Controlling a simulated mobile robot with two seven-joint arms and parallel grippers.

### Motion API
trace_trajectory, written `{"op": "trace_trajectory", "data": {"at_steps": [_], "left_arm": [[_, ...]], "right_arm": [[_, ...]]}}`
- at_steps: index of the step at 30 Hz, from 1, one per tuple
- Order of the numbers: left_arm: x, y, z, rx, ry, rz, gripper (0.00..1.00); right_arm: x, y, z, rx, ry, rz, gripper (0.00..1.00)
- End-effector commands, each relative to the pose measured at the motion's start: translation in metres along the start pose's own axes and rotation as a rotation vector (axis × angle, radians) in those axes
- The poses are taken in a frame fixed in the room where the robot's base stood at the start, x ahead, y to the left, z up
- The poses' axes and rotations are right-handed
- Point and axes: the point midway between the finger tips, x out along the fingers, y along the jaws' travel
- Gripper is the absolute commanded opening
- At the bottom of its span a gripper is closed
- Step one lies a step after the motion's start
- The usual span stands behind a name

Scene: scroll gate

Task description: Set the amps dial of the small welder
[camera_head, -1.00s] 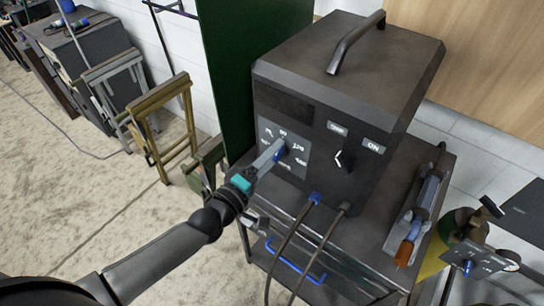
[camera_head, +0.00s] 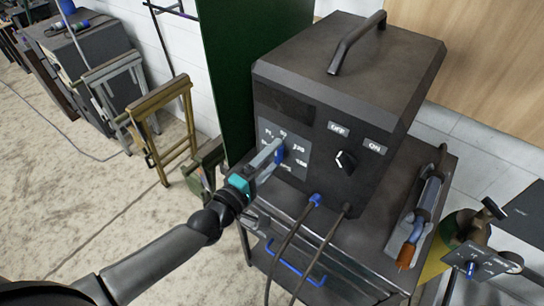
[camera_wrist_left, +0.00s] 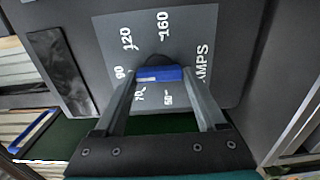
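The small welder (camera_head: 335,95) is a dark box on a cart. Its grey amps panel carries the amps dial (camera_head: 279,156), a blue bar knob, with printed numbers around it. In the left wrist view the blue dial (camera_wrist_left: 158,75) lies crosswise between the fingers, with 120 and 160 above it and 90, 70 and 50 below or left. My left gripper (camera_head: 273,152) is at the dial, one finger at each end of the blue bar, and looks shut on it. The dial's exact pointing direction is partly hidden. My right gripper is not in view.
An OFF/ON switch (camera_head: 345,160) sits right of the dial. Two cables hang from the welder's lower front, with a blue plug (camera_head: 315,199). A torch-like tool (camera_head: 420,215) lies on the cart (camera_head: 362,240) at right. A green panel (camera_head: 228,70) stands behind left.

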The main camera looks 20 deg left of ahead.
Motion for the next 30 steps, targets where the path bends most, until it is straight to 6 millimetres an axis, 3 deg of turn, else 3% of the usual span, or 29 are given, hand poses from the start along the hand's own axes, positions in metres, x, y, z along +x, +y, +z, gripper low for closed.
{"op": "trace_trajectory", "data": {"at_steps": [1, 6, 17, 30], "left_arm": [[0.000, 0.000, 0.000, 0.001, 0.000, -0.001, 0.80], [0.000, 0.000, 0.000, 0.001, 0.000, 0.000, 0.99], [-0.005, 0.000, -0.001, 0.001, 0.001, 0.000, 1.00], [-0.074, -0.002, 0.000, 0.002, 0.000, -0.003, 1.00]], "right_arm": [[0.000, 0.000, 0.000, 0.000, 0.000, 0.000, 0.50], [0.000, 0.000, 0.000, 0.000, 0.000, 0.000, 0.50], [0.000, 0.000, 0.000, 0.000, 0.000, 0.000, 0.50], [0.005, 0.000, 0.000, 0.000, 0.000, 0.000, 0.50]]}}
